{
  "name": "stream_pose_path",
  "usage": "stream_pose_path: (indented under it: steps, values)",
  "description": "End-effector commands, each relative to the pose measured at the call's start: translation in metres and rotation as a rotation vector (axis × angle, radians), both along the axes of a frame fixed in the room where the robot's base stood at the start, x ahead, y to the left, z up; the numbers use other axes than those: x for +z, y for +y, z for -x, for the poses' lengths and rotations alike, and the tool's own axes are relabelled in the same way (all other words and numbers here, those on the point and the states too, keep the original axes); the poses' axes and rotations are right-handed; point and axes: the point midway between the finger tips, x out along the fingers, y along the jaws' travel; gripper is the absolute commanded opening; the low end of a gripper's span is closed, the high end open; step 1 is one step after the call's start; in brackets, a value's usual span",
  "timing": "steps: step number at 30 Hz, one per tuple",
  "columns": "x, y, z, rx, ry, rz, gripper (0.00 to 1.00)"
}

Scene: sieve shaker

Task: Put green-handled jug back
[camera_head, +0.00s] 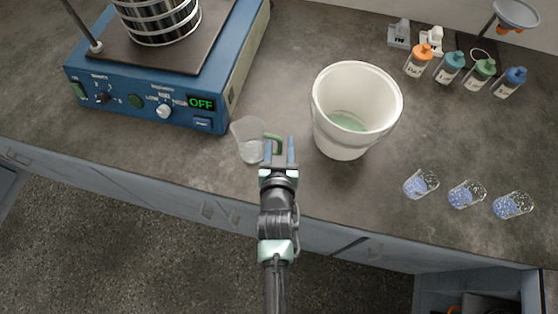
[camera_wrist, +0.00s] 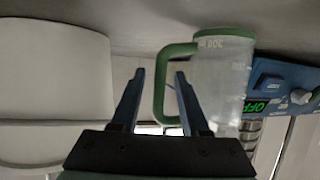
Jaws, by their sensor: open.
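The green-handled jug (camera_head: 248,143) is a clear jug standing on the grey counter between the blue sieve shaker and the white bucket. Its green handle (camera_head: 273,143) points right, towards my gripper (camera_head: 279,150). In the wrist view, the jug (camera_wrist: 220,85) shows its green rim and faint markings, and the handle (camera_wrist: 160,85) reaches between the fingers of my gripper (camera_wrist: 158,80). My gripper is open, with one finger on each side of the handle's outer part. I cannot tell whether either finger touches it.
The blue sieve shaker (camera_head: 150,92), its display reading OFF, stands left of the jug. The white bucket (camera_head: 340,140), with green liquid inside, stands close on the right.

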Motion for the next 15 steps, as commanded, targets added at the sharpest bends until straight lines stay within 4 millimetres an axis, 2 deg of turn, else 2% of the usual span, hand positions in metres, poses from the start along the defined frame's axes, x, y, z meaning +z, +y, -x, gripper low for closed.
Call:
stream_pose_path:
  steps: [3,9,15]
  values:
    - [0.009,0.003,0.024,0.001,0.003,-0.002,0.45]
    - [0.024,0.006,0.059,0.000,0.001,0.000,0.45]
    - [0.033,0.009,0.081,0.000,0.000,0.001,0.45]
